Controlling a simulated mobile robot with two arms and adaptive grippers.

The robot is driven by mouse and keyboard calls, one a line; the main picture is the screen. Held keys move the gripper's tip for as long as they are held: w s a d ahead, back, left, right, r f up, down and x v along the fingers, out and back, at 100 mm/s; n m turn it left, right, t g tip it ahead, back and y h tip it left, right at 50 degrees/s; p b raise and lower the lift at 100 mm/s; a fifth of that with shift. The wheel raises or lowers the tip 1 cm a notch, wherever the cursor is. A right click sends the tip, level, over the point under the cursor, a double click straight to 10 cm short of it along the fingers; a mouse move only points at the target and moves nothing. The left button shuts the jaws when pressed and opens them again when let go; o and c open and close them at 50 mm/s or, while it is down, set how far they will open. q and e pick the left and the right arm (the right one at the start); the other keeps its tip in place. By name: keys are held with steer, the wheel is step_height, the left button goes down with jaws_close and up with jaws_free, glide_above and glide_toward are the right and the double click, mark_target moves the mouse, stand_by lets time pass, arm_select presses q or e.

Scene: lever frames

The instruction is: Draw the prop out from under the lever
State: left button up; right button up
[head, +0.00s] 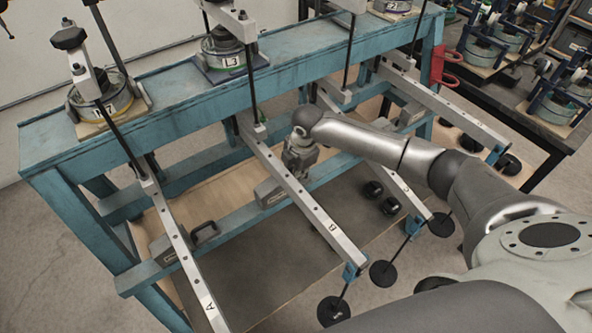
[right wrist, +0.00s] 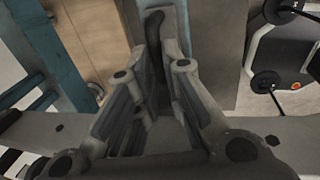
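Lever B (head: 318,214) is a long pale metal bar slanting out from the blue bench, with a disc weight hung at its outer end. A grey block-like prop (head: 268,193) sits on the blue lower rail at this lever, partly hidden by it. My right gripper (head: 298,160) reaches down just right of lever B, beside the prop. My left gripper is not in view.
Lever A (head: 190,262) is at the left, with another prop and its black handle (head: 205,232) near it. Lever C (head: 375,165) passes behind my right arm. Black weights (head: 373,190) lie on the dark mat (head: 265,255). A cluttered table stands at the right.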

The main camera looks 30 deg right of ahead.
jaws_close()
steer(key=d, duration=0.3)
steer(key=w+d, duration=0.1)
steer(key=d, duration=0.6)
steer(key=shift+w+d, duration=0.1)
steer(key=shift+w, duration=0.1)
steer(key=shift+d, duration=0.2)
steer(key=shift+a+r, duration=0.1)
steer(key=shift+r, duration=0.05)
steer(key=shift+w, duration=0.1)
steer(key=o, duration=0.7)
jaws_free()
